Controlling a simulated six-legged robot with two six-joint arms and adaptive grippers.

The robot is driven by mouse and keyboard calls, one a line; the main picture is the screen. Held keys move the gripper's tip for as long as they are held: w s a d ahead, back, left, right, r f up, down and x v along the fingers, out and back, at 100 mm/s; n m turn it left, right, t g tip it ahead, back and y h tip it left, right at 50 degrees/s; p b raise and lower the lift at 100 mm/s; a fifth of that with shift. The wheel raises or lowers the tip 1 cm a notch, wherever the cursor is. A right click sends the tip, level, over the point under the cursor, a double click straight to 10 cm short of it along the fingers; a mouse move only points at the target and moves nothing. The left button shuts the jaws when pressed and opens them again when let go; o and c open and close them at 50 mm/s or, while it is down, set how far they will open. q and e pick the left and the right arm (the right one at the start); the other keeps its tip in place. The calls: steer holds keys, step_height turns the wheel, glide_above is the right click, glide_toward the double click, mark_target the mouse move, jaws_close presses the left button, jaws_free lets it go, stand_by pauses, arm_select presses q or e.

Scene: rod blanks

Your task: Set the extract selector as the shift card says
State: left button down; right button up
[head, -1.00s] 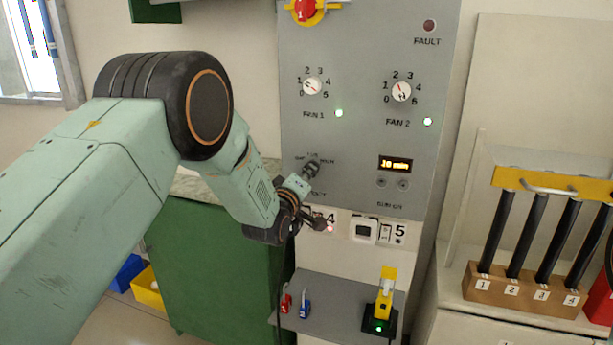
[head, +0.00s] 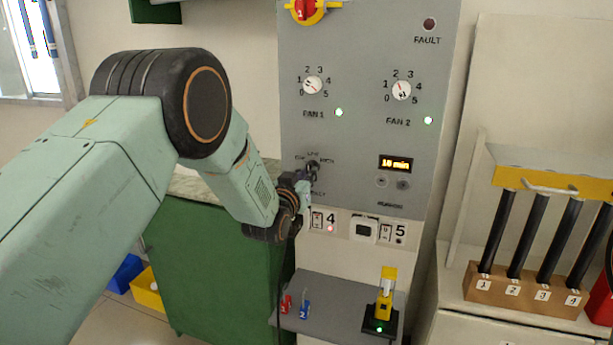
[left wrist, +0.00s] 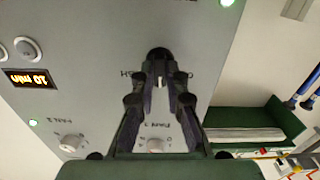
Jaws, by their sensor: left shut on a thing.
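The extract selector (head: 314,164) is a small dark knob low on the left of the grey panel (head: 365,140), with small lettering around its upper side. My left gripper (head: 309,174) reaches it from the lower left. In the left wrist view the two fingers (left wrist: 158,82) are shut on the dark round knob (left wrist: 158,53), which they partly hide. The pointer's setting cannot be told, and part of the lettering is covered. I make out no shift card. My right gripper is not in view.
The FAN 1 dial (head: 312,85) and FAN 2 dial (head: 401,91) sit above, each with a lit green lamp. An amber "10 min" display (head: 395,163) is to the right. A grey shelf (head: 340,312) juts out below. Numbered black rods stand in a wooden block (head: 525,290).

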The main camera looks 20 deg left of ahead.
arm_select(q)
steer(key=m, duration=1.2)
steer(key=shift+f+m+b, duration=0.1)
steer(key=shift+m+b, duration=0.2)
steer(key=shift+b, duration=0.05)
stand_by(0.4)
steer(key=c, duration=1.4)
jaws_free()
steer(key=shift+o, duration=0.2)
steer(key=shift+s, duration=0.1)
steer(key=s, duration=1.2)
steer(key=shift+a, duration=0.2)
